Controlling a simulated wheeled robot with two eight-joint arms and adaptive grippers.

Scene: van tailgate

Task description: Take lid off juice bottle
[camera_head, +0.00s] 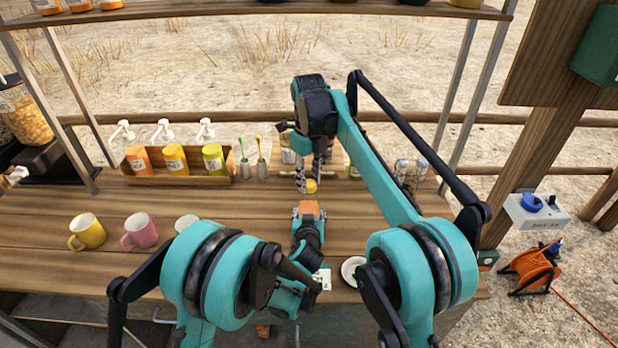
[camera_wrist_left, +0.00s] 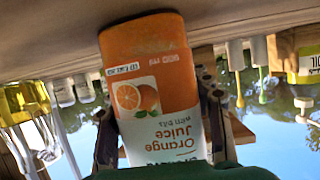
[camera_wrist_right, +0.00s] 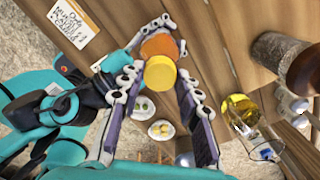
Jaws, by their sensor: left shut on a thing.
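The orange juice bottle (camera_wrist_left: 150,70) is orange with a white label and sits between the fingers of my left gripper (camera_wrist_left: 160,115), which is shut on it. Its orange body (camera_head: 309,208) also shows in the head view, over the counter. The yellow lid (camera_wrist_right: 160,73) overlaps the orange bottle top (camera_wrist_right: 158,45) in the right wrist view. I cannot tell if lid and bottle touch. My right gripper (camera_wrist_right: 160,82) is open, with a finger on each side of the lid and small gaps. In the head view, the lid (camera_head: 311,186) is just below the right fingers.
Yellow and pink mugs (camera_head: 139,231) stand on the counter (camera_head: 150,200) at the left. A wooden box of pump bottles (camera_head: 175,161) stands behind them. Jars (camera_head: 405,172) stand at the back right. A small white dish (camera_head: 352,271) lies near the front edge.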

